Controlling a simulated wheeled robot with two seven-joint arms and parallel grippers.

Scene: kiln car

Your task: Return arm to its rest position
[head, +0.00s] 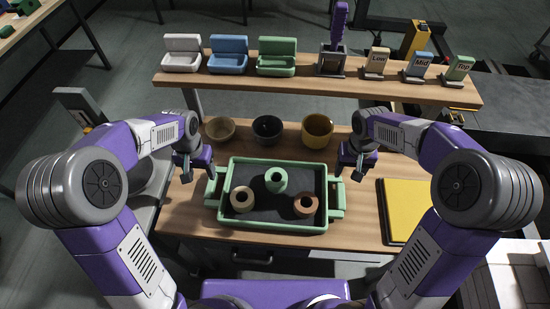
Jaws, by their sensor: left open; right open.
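My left gripper (187,172) is open and empty, just left of the green tray's (318,170) back left corner. My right gripper (357,172) is open and empty near the tray's right side. Both are apart from any object, as far as I can see. The tray stands on the wooden bench and has a handle on each side. In it stand a green vase (276,180) at the back middle, a cream ring-shaped pot (242,199) at the left and a brown one (305,205) at the right.
Behind the tray are a tan bowl (220,130), a dark bowl (267,130) and a yellow pot (317,131). A raised shelf (300,87) carries white, blue and green open boxes, a purple tool in a holder and Low, Mid and Top blocks. A yellow board (407,211) lies at right.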

